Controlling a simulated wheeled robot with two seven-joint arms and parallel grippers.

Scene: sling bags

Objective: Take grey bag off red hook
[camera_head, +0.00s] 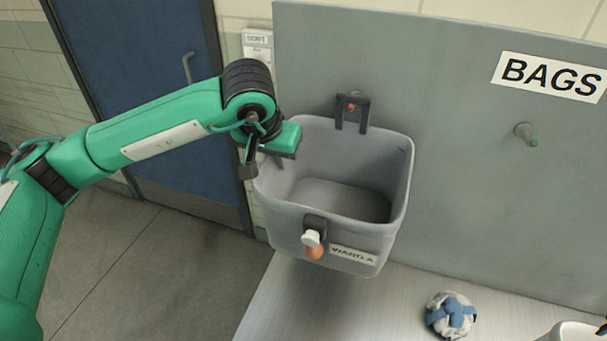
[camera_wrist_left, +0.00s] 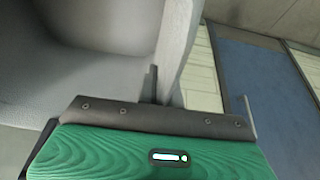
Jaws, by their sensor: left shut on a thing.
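The grey bag (camera_head: 335,228), an open-topped bin shape labelled "WARD A", is upright against the grey panel. A black loop (camera_head: 365,116) stands up from its back rim, and the red hook (camera_head: 352,106) shows inside this loop. My left gripper (camera_head: 262,160) is shut on the bag's left rim, coming from the upper left. In the left wrist view the bag's pale wall (camera_wrist_left: 178,45) runs up from the gripper, and one dark finger shows beside it. Whether the loop still rests on the hook is hard to tell.
A green-tipped hook (camera_head: 526,134) sticks out of the panel (camera_head: 450,110) at right, empty. Below lies a pale bench (camera_head: 310,312) with a grey-and-blue bundle (camera_head: 451,315) and a white container (camera_head: 572,332). A blue door (camera_head: 140,60) is at left.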

